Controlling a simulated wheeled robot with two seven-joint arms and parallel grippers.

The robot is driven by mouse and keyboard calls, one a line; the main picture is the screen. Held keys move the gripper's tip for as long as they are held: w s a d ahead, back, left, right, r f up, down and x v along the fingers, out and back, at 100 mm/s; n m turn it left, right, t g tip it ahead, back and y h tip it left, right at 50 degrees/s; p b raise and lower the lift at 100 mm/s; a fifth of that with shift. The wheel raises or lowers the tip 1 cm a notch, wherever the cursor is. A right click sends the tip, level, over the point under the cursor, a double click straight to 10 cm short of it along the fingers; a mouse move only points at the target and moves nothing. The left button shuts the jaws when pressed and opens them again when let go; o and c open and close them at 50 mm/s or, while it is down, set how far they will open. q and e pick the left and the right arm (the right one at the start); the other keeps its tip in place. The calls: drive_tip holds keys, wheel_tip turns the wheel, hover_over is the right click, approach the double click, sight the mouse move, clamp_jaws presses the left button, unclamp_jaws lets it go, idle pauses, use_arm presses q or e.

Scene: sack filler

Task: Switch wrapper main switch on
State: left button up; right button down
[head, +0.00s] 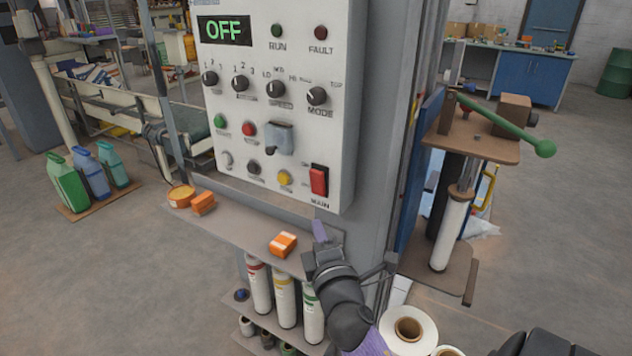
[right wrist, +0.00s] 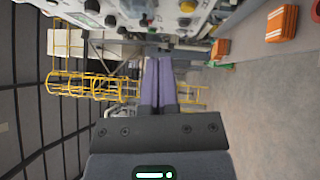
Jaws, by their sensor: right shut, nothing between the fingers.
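The red main switch (head: 319,181), labelled MAIN, sits at the lower right of the white control panel (head: 345,100) in the head view. The panel's display (head: 225,31) reads OFF in green letters. My right gripper (head: 320,228) is below the red switch, in front of the shelf edge, apart from the switch. Its purple fingers (right wrist: 158,82) lie together in the right wrist view, with nothing between them. The red switch cannot be made out in the right wrist view. My left gripper is not in view.
A shelf (head: 240,232) under the panel holds an orange box (head: 283,244), another orange block (head: 203,203) and a round orange tin (head: 181,196). Several cylinders (head: 285,300) stand below it. A green lever (head: 505,127) juts out at the right. Knobs and buttons cover the panel.

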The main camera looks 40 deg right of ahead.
approach(312, 172)
drive_tip(key=w+a, duration=0.1)
drive_tip(key=w, duration=0.3)
drive_tip(key=d, duration=0.1)
drive_tip(key=w+d, duration=0.1)
drive_tip(key=d, duration=0.1)
drive_tip(key=shift+w+d+r, duration=0.1)
drive_tip(key=shift+w+r, duration=0.1)
drive_tip(key=shift+r, duration=0.15)
drive_tip(key=shift+w+d, duration=0.1)
drive_tip(key=shift+d, duration=0.25)
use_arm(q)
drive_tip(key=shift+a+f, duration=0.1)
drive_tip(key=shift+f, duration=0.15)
